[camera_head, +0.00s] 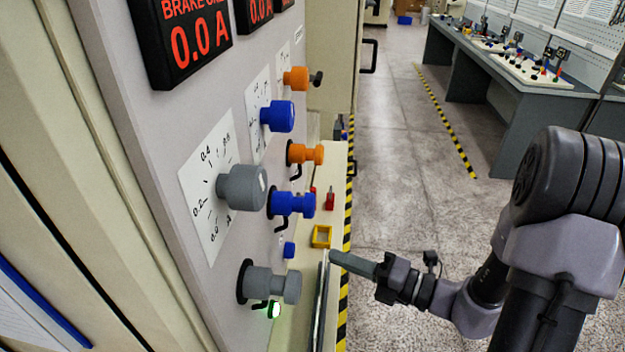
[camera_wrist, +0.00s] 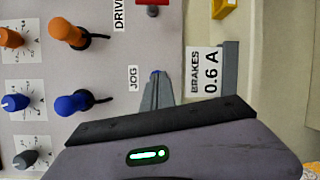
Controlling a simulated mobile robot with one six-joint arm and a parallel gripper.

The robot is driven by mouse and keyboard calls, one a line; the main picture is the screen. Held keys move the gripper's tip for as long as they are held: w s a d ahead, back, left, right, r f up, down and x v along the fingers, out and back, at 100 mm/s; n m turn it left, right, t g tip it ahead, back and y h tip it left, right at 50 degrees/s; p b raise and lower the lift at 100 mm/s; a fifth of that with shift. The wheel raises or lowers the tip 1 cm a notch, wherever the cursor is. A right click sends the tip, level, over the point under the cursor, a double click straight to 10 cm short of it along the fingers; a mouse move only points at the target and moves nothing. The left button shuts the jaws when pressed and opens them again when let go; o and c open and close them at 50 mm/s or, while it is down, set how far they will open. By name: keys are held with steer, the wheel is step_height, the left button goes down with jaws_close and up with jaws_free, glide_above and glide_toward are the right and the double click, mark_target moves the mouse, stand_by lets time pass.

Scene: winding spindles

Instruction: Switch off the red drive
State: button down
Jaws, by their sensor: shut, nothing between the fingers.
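The red drive control (camera_wrist: 152,4) is at the top edge of the wrist view, beside the DRIVE label and partly cut off. In the head view a small red part (camera_head: 312,190) shows low on the panel, below the orange plug, and appears to be the same control. My gripper (camera_head: 335,257) is shut and empty, out in front of the panel's lower part. In the wrist view its fingertips (camera_wrist: 154,80) overlap the blue button (camera_head: 289,250) by the JOG label. In the head view a gap separates them.
Grey (camera_head: 268,284), blue (camera_head: 292,203) and orange (camera_head: 305,154) plugs jut from the panel, with knobs above them. A green lamp (camera_head: 274,310) glows below the grey plug. A yellow frame (camera_head: 321,236) and a red object (camera_head: 329,200) lie on the ledge. The aisle floor is clear.

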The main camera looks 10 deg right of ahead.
steer(key=d+m+t, duration=0.1)
steer(key=w+d+f+m+t+h, duration=0.1)
steer(key=d+m, duration=0.1)
steer(key=w+d+m+t+h, duration=0.1)
steer(key=m, duration=0.1)
steer(key=shift+d+f, duration=0.2)
steer(key=shift+d, duration=0.15)
steer(key=w+d+b+x, duration=0.1)
steer(key=d+b+x, duration=0.1)
steer(key=x, duration=1.1)
steer(key=shift+w, duration=0.35)
steer(key=shift+d+f+b, duration=0.1)
steer(key=shift+f+b, duration=0.05)
steer(key=shift+b, duration=0.25)
